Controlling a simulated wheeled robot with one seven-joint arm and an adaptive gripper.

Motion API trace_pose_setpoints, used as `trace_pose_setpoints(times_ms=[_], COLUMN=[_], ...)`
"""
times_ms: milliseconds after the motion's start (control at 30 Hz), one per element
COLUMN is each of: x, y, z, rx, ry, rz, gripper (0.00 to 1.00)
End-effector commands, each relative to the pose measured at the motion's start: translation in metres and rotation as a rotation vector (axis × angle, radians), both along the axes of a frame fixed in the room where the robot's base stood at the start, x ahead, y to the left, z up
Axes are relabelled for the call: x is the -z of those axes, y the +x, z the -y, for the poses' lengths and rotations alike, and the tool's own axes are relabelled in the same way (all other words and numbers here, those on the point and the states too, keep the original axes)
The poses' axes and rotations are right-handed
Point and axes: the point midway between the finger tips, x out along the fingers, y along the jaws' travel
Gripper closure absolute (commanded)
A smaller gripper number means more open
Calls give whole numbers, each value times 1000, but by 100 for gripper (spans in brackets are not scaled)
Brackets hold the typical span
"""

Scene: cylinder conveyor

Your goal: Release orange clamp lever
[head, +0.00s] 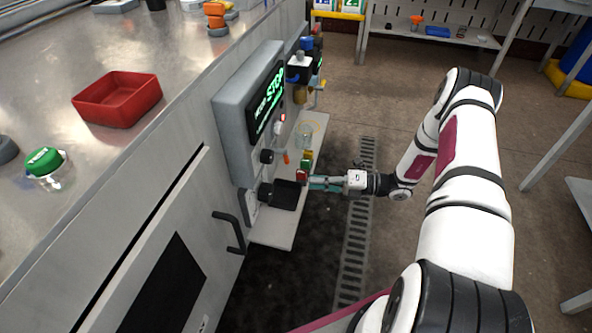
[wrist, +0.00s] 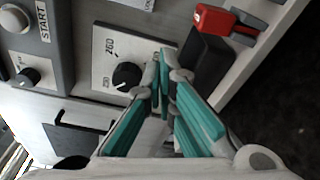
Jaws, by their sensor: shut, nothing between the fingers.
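A small orange, lever-like piece (head: 286,157) shows on the front of the machine below the screen; I cannot tell for sure that it is the clamp lever. My gripper (head: 312,182) is shut and empty, with teal fingers pointing left at the machine. It is beside a small red block (head: 302,175); whether they touch is unclear. In the wrist view my gripper's fingers (wrist: 164,72) come together in front of a panel with a black dial (wrist: 127,76). A red part (wrist: 213,19) on a black block (wrist: 207,62) stands beyond the fingertips to the right.
A grey box with a lit green screen (head: 266,103) sits above the narrow shelf (head: 270,236). A black handle (head: 229,231) sticks out of the cabinet at the lower left. A red tray (head: 117,98) and green-capped jar (head: 45,165) stand on the steel top. The floor beneath my arm is clear.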

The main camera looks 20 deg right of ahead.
Motion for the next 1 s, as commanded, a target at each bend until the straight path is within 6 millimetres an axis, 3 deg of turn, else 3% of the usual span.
trace_pose_setpoints(times_ms=[267, 667, 733, 1000], x=[2, 5, 2, -6], y=[13, 48, 57, 72], z=[-25, -93, -78, -61], rx=[-3, -4, 2, -1], ry=[1, 1, -6, -1], rz=[1, 0, 5, 1], gripper=[100, 100, 100, 100])
